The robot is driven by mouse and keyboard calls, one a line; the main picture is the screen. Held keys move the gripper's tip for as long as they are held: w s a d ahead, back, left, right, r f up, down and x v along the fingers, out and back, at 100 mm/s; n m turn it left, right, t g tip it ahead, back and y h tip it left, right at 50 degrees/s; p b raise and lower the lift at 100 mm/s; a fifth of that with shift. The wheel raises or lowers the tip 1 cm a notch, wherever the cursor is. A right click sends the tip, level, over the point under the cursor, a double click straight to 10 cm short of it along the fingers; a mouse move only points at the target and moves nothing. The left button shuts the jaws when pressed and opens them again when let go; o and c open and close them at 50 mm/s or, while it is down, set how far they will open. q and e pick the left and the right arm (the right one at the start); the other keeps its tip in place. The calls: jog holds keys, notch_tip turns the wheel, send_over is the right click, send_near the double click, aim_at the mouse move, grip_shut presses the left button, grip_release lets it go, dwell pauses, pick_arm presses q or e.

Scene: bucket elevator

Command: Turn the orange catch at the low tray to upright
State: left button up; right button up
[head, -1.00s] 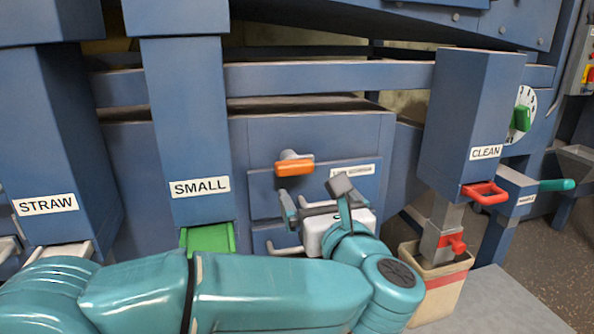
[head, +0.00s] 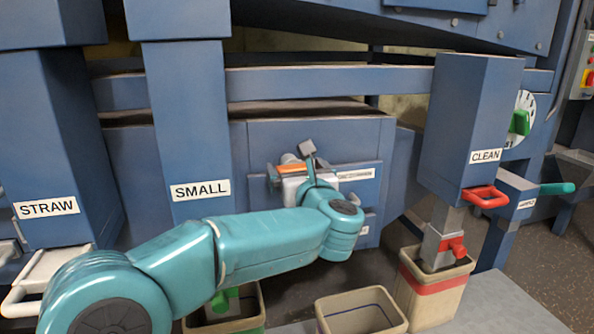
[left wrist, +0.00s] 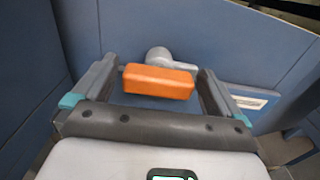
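The orange catch (head: 287,169) lies level on its grey pivot at the blue low tray front, partly hidden by my left gripper in the head view. In the left wrist view the orange catch (left wrist: 158,82) is a level block on a grey round pivot (left wrist: 160,58). My left gripper (head: 291,163) is at the catch with its fingers spread. In the left wrist view my left gripper (left wrist: 158,76) has one finger beyond each end of the catch, with small gaps showing. Whether the tips reach past it in depth I cannot tell. My right gripper is not in view.
A white label (head: 356,174) is right of the catch. The SMALL chute (head: 188,120) stands to the left and the CLEAN chute (head: 475,120), with a red handle (head: 484,196), to the right. Bins (head: 360,312) stand below my left arm.

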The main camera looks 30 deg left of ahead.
pick_arm(q)
jog(key=c, duration=0.6)
jog(key=shift+c, duration=0.2)
jog(key=shift+m, duration=0.3)
jog(key=m, duration=0.2)
jog(key=shift+w+d+m, duration=0.15)
jog(key=shift+m, duration=0.15)
jog(key=m+p, duration=0.2)
jog(key=m, duration=0.3)
jog(key=m+p, duration=0.2)
jog(key=m, duration=0.2)
jog(key=f+m+p, duration=0.1)
jog(key=m+p, duration=0.1)
jog(key=m, duration=0.3)
jog(key=shift+w+d+m+p, duration=0.25)
jog(key=shift+w+m+p, duration=0.05)
jog(key=shift+c, duration=0.3)
